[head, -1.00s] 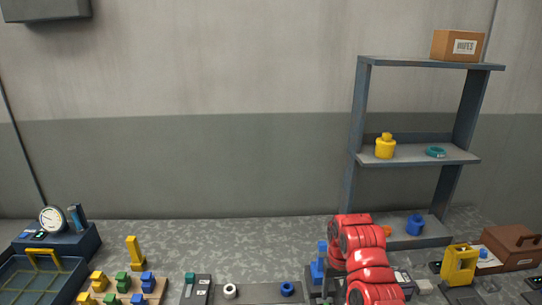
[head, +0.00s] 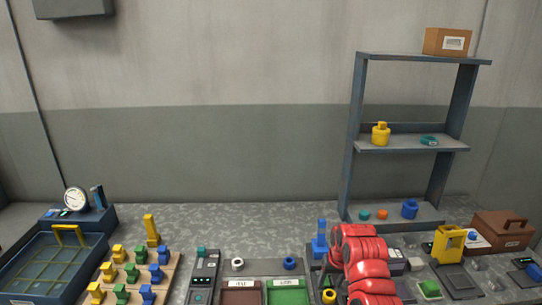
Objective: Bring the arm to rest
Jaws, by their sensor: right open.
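My right arm (head: 362,262) is red and folded over the right-centre of the bench in the head view. My right gripper (head: 330,272) shows only in part as dark pieces at the arm's left side, near a blue upright fixture (head: 320,241). It is open, and I see nothing held in it. The arm hides part of the bench behind and below it. My left gripper is not in view.
A shelf (head: 412,145) stands behind the arm with a yellow container (head: 381,134) and a blue one (head: 410,210). Brown (head: 240,293) and green (head: 288,293) trays lie left of the arm. A yellow fixture (head: 447,244) and brown case (head: 502,231) stand right.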

